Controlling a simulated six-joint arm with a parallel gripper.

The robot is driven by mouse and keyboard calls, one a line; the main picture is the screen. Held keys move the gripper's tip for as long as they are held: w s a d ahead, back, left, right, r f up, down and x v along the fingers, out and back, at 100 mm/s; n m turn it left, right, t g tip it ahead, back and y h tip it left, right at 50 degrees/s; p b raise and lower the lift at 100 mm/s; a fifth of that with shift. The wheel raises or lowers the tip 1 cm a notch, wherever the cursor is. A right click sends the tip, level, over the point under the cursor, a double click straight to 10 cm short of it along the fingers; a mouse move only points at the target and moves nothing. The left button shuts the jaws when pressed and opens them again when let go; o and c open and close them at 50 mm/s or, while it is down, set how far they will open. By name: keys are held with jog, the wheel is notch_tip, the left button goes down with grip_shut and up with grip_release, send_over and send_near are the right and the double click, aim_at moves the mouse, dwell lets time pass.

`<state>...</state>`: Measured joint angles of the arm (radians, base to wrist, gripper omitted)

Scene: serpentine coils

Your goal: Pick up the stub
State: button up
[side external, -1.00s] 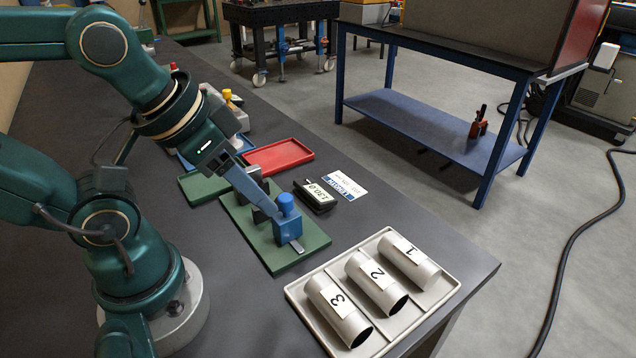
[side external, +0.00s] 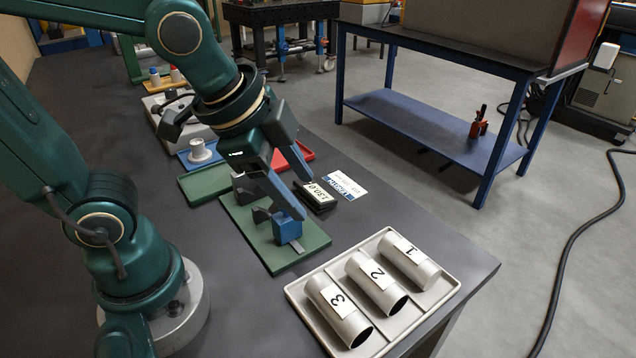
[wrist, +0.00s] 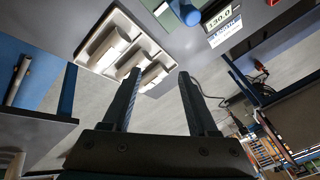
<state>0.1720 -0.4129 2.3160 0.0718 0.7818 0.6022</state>
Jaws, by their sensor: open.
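A short pale flanged cylinder (side external: 199,151), which looks like the stub, stands upright on a blue tray (side external: 187,163) in the side view. My gripper (side external: 303,198) is right of it and nearer the camera, over the green fixture plate (side external: 265,235). The jaws are open with nothing between them, and they also show open in the wrist view (wrist: 160,76). One finger overlaps the blue fixture block (side external: 288,231) and hides its top; I cannot tell the gap. The wrist view does not show the pale cylinder.
A cream tray (side external: 300,293) holds tubes labelled 1, 2 and 3. A red tray (side external: 305,152) is partly behind my gripper.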

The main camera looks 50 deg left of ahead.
aim_at(335, 301)
jog(key=d+f+m+g, duration=0.1)
jog(key=d+f+m, duration=0.1)
jog(key=m, duration=0.1)
jog(key=w+d+f+m, duration=0.1)
jog(key=d+f+m, duration=0.1)
jog(key=d+m, duration=0.1)
jog(key=shift+w+d+f+g, duration=0.15)
jog(key=shift+d+f+g, duration=0.1)
jog(key=shift+f+g, duration=0.15)
jog(key=d+f+m, duration=0.1)
jog(key=s+d+f+g, duration=0.1)
jog(key=f, duration=0.1)
jog(key=s+d+f+m, duration=0.1)
jog(key=shift+d+f+m+g, duration=0.1)
jog(key=shift+f+m+g, duration=0.15)
jog(key=shift+m+g, duration=0.05)
jog(key=shift+w+f, duration=0.15)
jog(key=shift+f, duration=1.1)
jog(key=shift+w+f, duration=0.15)
jog(key=shift+f, duration=1.05)
grip_shut()
